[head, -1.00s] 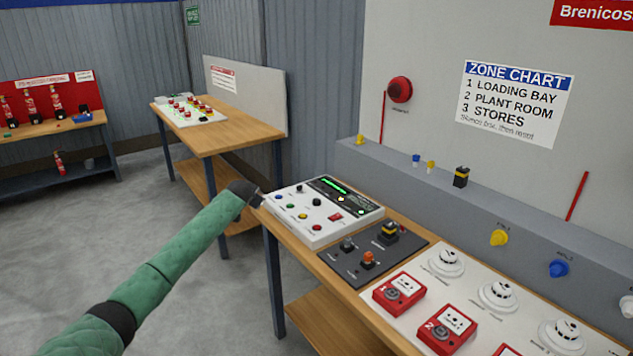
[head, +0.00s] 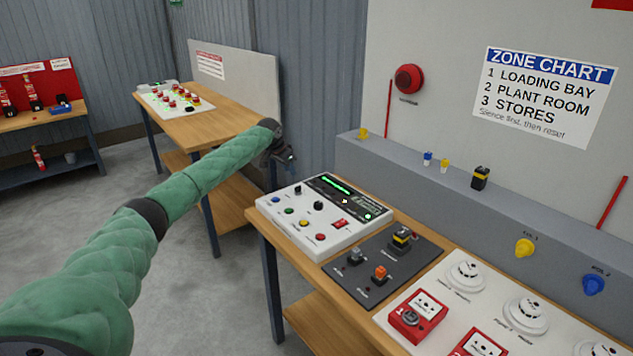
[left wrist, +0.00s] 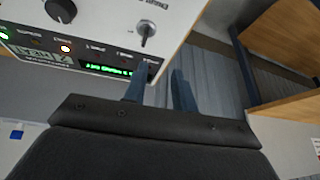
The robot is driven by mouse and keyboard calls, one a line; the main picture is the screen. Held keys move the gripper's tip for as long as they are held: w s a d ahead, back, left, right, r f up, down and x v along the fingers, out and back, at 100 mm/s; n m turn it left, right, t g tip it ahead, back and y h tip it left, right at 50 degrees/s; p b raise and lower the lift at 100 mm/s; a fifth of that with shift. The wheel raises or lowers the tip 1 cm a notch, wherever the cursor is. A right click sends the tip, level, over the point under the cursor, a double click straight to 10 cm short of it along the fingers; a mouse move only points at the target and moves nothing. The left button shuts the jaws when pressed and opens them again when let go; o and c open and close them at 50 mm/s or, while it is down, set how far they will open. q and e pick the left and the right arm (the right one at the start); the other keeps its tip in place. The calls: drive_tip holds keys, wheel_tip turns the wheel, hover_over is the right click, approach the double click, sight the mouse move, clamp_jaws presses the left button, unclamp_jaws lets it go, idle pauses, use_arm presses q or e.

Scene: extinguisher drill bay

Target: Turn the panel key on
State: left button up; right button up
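The white panel (head: 272,208) sits on the wooden bench, with a green-lit display, several coloured buttons and a black knob (head: 318,206). The small panel key (head: 297,189) is near its back-left corner. In the left wrist view the key (left wrist: 148,30) is a thin upright metal piece in a round lock, beside the black knob (left wrist: 60,10). My left gripper (head: 288,158) is raised above the panel's back-left corner. In the left wrist view its two fingers (left wrist: 158,76) are apart with nothing between them; the key is just beyond them, not touched. My right gripper is not in view.
A dark plate (head: 345,285) with switches lies right of the panel. Red call points (head: 417,315) and white detectors (head: 466,276) are farther right. A grey ledge (head: 400,170) runs behind. Another bench (head: 230,117) stands at the back. The floor left is clear.

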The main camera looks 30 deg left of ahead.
sight(298, 190)
use_arm(q)
drive_tip(key=shift+m+g+h, duration=0.4)
drive_tip(key=shift+m+g, duration=0.2)
drive_tip(key=f, duration=0.1)
drive_tip(key=d+f+p, duration=0.1)
drive_tip(key=f, duration=0.1)
drive_tip(key=d+f+p, duration=0.1)
drive_tip(key=f, duration=0.1)
drive_tip(key=shift+w+d+f, duration=0.2)
drive_tip(key=shift+w+d, duration=0.05)
drive_tip(key=shift+w, duration=0.05)
drive_tip(key=shift+w+d+f+p, duration=0.1)
drive_tip(key=shift+w+f+p, duration=0.05)
drive_tip(key=shift+f+p, duration=0.4)
drive_tip(key=shift+w+f, duration=0.2)
drive_tip(key=shift+f, duration=0.4)
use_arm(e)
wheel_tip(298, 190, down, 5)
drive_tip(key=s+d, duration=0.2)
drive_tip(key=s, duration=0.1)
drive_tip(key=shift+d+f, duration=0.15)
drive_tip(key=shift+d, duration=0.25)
use_arm(q)
drive_tip(key=shift+r, duration=0.1)
clamp_jaws()
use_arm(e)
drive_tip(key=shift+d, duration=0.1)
